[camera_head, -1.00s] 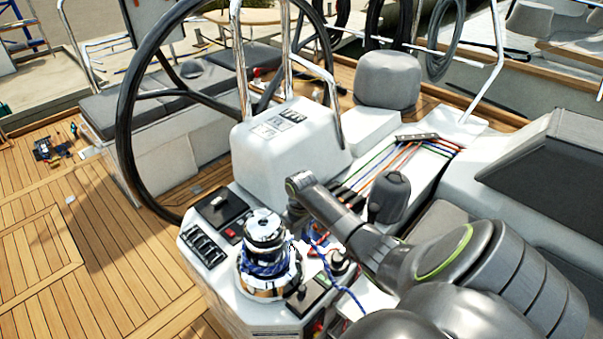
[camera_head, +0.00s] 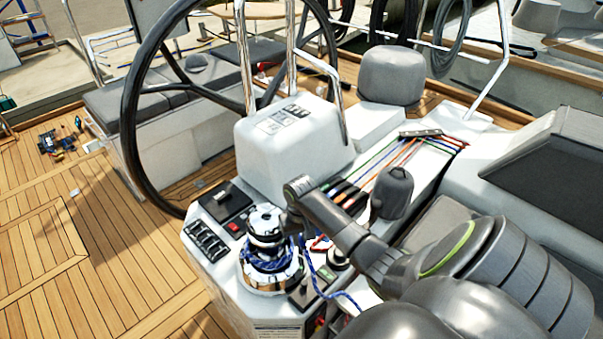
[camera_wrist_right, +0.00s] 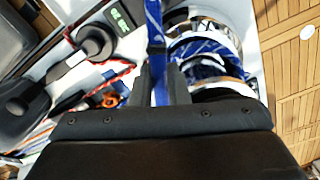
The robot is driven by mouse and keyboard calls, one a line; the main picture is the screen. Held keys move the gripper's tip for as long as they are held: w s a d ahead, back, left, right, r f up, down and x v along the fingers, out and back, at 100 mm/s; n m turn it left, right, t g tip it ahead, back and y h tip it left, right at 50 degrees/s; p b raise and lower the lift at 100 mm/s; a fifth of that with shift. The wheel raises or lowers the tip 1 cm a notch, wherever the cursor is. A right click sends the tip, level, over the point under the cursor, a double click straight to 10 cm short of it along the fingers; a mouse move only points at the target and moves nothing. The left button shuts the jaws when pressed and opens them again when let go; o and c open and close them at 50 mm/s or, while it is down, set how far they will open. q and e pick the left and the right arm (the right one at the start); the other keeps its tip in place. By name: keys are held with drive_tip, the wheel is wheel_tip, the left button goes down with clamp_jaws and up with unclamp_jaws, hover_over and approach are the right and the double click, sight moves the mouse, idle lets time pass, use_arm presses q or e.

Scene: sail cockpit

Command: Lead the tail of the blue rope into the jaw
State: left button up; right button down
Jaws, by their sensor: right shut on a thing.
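The silver winch (camera_head: 268,272) stands on the white console, with blue rope (camera_head: 262,256) wrapped around its drum. Its bright top (camera_head: 266,221), where I take the jaw to be, is above the wraps; the jaw's slot is too small to make out. My right gripper (camera_head: 293,226) points down just right of the winch top, partly hidden by its own wrist. In the right wrist view the gripper (camera_wrist_right: 168,88) is shut on the blue rope (camera_wrist_right: 154,25), beside the winch (camera_wrist_right: 212,50). The rope's tail (camera_head: 322,277) hangs down right of the winch. My left gripper is not seen.
The black steering wheel (camera_head: 128,110) and white pedestal (camera_head: 290,140) stand behind the winch. A switch panel (camera_head: 206,241) is at its left. Coloured lines (camera_head: 380,170) run behind my right arm. Open teak deck (camera_head: 110,270) lies to the left.

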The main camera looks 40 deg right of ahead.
drive_tip(key=shift+s+a+m, duration=0.15)
drive_tip(key=shift+a+m, duration=0.45)
drive_tip(key=shift+s+a+m, duration=0.15)
drive_tip(key=shift+a+m, duration=0.45)
drive_tip(key=c, duration=0.8)
unclamp_jaws()
drive_tip(key=shift+d, duration=0.1)
drive_tip(key=shift+c, duration=0.2)
wheel_tip(320, 180, up, 9)
